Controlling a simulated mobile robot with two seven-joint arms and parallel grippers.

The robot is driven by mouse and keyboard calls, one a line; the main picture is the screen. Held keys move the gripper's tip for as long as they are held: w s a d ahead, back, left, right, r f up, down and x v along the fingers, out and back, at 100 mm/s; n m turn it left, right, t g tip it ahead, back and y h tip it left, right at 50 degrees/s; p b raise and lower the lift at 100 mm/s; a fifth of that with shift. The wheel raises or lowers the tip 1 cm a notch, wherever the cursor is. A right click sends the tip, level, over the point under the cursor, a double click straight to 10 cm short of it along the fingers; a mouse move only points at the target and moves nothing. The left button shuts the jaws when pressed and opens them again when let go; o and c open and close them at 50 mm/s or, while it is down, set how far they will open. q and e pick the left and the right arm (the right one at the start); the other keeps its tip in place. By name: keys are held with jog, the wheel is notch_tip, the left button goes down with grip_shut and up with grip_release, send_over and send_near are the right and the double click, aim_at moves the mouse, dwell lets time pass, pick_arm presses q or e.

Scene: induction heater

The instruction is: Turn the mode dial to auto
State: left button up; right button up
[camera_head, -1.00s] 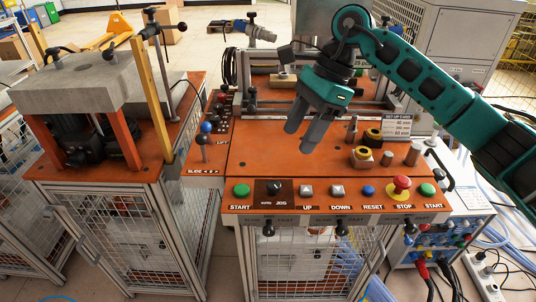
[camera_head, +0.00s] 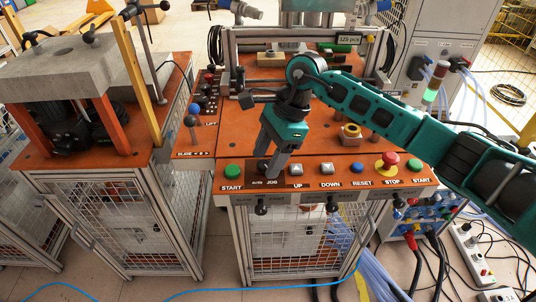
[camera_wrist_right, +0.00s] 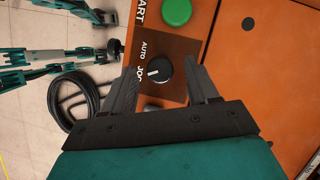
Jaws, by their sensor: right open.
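The mode dial (camera_wrist_right: 159,71) is a round black knob on a dark brown plate with AUTO and JOG labels. In the right wrist view its white mark points toward JOG. My right gripper (camera_wrist_right: 160,64) is open, with one finger on each side of the dial and visible gaps between. In the head view the right gripper (camera_head: 267,165) points down at the front control panel (camera_head: 330,196), and its fingers mostly hide the dial. I cannot tell how far the fingertips are above the plate. My left gripper does not show in the head view.
The green START button (camera_head: 232,172) is just left of the dial. The UP button (camera_head: 296,170), DOWN button (camera_head: 327,168), blue RESET button (camera_head: 358,168) and red STOP button (camera_head: 388,160) are to its right. Levers (camera_head: 193,115) stand at the table's left.

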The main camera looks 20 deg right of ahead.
jog(key=shift+f, duration=0.15)
jog(key=shift+c, duration=0.2)
jog(key=c, duration=1)
